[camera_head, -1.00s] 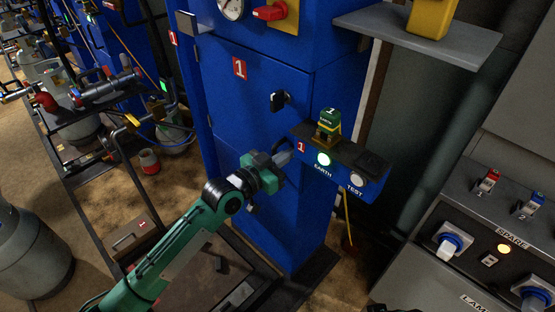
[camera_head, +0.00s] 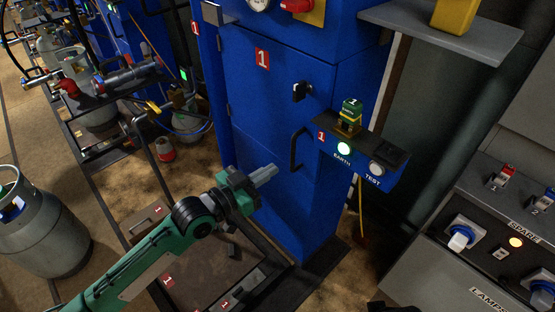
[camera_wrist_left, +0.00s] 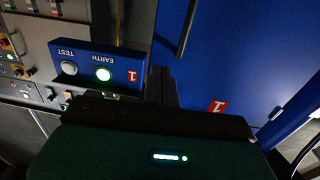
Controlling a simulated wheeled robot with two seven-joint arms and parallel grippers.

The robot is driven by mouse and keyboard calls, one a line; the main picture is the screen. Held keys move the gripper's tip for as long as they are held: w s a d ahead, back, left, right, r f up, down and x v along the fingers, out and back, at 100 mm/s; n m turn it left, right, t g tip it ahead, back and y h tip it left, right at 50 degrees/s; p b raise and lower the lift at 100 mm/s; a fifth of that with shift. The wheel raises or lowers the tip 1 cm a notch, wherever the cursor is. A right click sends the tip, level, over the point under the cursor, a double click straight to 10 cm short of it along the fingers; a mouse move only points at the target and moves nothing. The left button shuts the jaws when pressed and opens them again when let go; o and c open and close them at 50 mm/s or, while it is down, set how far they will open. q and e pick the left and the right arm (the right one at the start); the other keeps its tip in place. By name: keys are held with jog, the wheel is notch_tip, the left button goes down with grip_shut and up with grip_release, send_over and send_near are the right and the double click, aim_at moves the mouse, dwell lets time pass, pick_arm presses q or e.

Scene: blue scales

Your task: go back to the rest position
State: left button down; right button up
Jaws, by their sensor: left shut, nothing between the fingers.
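My left gripper (camera_head: 264,174) is shut and empty in the head view, in front of the blue cabinet (camera_head: 265,120) and to the left of its black door handle (camera_head: 297,150). The fingers are together and point right. In the left wrist view the shut fingers (camera_wrist_left: 161,86) stand before the blue door, with the handle (camera_wrist_left: 185,30) above them. The handle and fingers look apart. My right gripper is not clearly visible; only a dark piece shows at the bottom edge of the head view.
A shelf with a lit EARTH button (camera_head: 344,148), a TEST button (camera_head: 377,168) and a green-yellow block (camera_head: 349,115) juts from the cabinet. A grey switch panel (camera_head: 440,262) is at right. A gas cylinder (camera_head: 45,230) stands at left.

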pick_arm(q)
jog(key=shift+s+a, duration=0.15)
pick_arm(e)
jog(key=shift+s+f, duration=0.1)
jog(key=shift+s, duration=0.05)
